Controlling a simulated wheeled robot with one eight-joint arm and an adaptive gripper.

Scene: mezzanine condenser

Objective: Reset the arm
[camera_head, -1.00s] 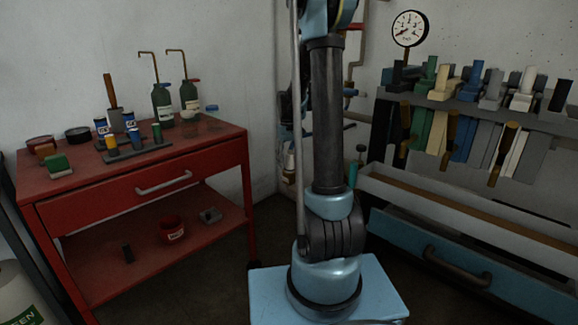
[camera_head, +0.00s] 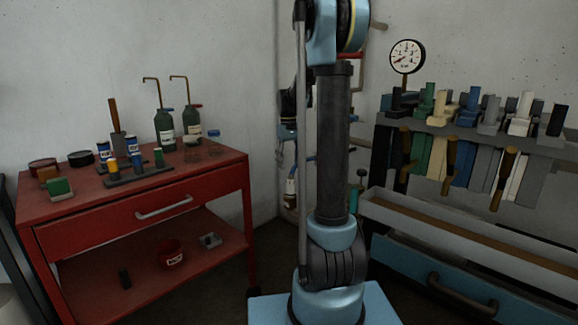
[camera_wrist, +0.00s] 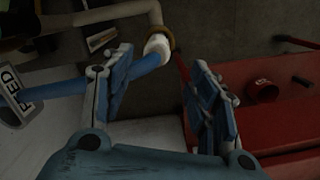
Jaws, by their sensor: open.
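In the wrist view my gripper (camera_wrist: 160,88) is open, with its two blue fingers spread apart and nothing held between them. A blue pipe (camera_wrist: 150,62) with a pale fitting (camera_wrist: 158,45) shows beyond the fingers; I cannot tell how far it is from them. In the head view my arm stands upright in the middle, its blue elbow at the top. The gripper is not clear there, as the column hides much behind it.
A red cart (camera_head: 90,218) stands left, with bottles (camera_head: 165,130), cans and a block rack on top. Its red cup (camera_head: 172,254) also shows in the wrist view (camera_wrist: 262,90). At right are a tool rack (camera_head: 465,130), a gauge (camera_head: 407,56) and a blue drawer (camera_head: 415,268).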

